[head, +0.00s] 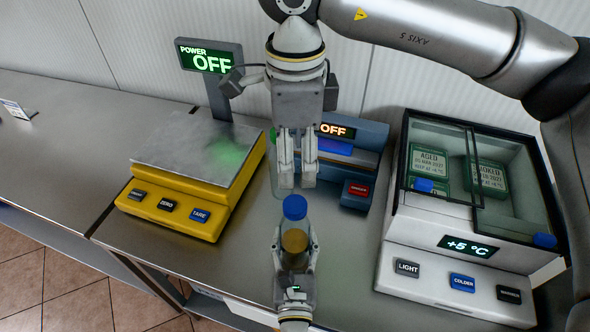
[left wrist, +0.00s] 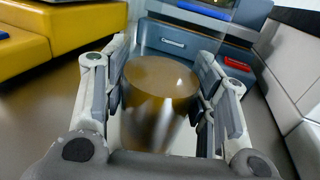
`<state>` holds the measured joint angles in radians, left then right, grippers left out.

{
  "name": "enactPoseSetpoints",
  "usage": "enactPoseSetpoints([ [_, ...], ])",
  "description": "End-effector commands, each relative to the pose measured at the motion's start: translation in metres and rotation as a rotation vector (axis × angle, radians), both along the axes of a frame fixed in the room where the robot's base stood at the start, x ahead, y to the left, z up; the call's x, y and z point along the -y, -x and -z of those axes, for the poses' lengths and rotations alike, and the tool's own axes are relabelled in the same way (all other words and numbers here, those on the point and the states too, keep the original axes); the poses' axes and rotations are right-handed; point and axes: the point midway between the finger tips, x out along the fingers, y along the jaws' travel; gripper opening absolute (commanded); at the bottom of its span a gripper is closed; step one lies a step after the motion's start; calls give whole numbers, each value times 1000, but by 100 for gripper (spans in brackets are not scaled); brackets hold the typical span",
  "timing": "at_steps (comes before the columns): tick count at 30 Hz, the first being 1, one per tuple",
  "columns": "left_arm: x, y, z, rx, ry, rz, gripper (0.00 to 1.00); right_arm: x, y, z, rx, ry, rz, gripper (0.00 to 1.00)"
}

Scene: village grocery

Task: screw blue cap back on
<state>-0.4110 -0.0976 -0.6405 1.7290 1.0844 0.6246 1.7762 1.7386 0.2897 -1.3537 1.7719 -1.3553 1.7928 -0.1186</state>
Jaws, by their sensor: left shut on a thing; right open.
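A bottle with amber-brown contents (head: 294,241) stands at the front of the steel counter, topped by a blue cap (head: 294,207). I cannot tell whether the cap is threaded down or only resting. My left gripper (head: 294,260) is shut around the bottle's lower part. In the left wrist view the brown contents (left wrist: 160,100) sit between its two fingers; the cap is out of that view. My right gripper (head: 297,180) comes from above, points down and is open and empty, its fingertips just above the cap.
A yellow scale (head: 172,212) with an OFF display stands left. A blue-grey machine (head: 357,190) with a red button is close behind the right gripper. A white chilled case (head: 440,275) stands right. The counter at far left (head: 60,140) is mostly clear.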

Motion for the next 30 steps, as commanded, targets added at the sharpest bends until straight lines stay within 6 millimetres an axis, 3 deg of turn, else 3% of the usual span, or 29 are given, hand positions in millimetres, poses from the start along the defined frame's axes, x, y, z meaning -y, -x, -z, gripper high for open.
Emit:
enactPoseSetpoints([
  [11,0,0,0,0,0,0,0,0,0,-6,-1,1,0,60],
  [12,0,0,0,0,0,0,58,0,0,-6,-1,1,-1,60],
  [17,0,0,0,0,0,0,78,0,0,-6,-1,1,-1,60],
  [30,0,8,1,-1,-2,1,78,0,0,-6,-1,1,0,60],
])
